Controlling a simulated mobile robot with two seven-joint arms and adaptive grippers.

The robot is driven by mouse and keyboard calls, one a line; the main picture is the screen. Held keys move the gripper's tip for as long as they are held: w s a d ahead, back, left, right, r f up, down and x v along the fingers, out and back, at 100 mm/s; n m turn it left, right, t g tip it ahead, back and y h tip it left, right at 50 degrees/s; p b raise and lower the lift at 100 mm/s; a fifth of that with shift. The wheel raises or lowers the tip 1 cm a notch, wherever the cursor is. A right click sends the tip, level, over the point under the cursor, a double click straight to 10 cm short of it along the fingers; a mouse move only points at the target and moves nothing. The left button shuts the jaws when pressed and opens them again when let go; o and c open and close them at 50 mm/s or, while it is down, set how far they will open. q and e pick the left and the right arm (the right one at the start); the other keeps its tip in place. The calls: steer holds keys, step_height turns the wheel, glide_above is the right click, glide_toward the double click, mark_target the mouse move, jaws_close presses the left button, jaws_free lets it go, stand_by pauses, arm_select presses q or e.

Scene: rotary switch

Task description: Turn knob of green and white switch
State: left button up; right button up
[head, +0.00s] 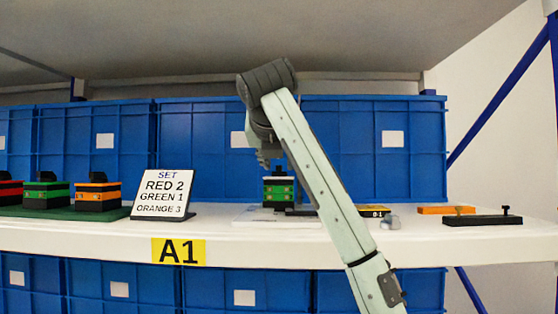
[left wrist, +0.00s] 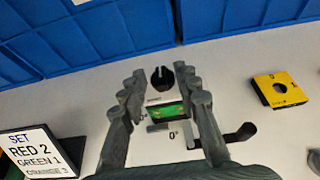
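The green and white switch (head: 278,192) stands on the white shelf, right of the sign. In the left wrist view its green body (left wrist: 165,111) lies between my fingers, with the black knob (left wrist: 162,79) just beyond it, near the fingertips. My left gripper (head: 266,162) is just above the switch and partly hides its top in the head view. In the left wrist view, my left gripper (left wrist: 160,78) is open, with one finger on each side of the knob and visible gaps. I cannot tell its exact height above the knob. My right gripper is not in view.
A sign (head: 163,193) and several switches, including another green one (head: 46,191), stand to the left. A yellow plate (left wrist: 280,89) and a black bar (head: 482,220) lie right. Blue crates (head: 375,145) close off the back.

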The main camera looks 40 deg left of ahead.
arm_select(q)
steer(key=shift+w+a+f, duration=0.1)
steer(key=shift+w+f, duration=0.05)
steer(key=shift+w, duration=0.1)
jaws_close()
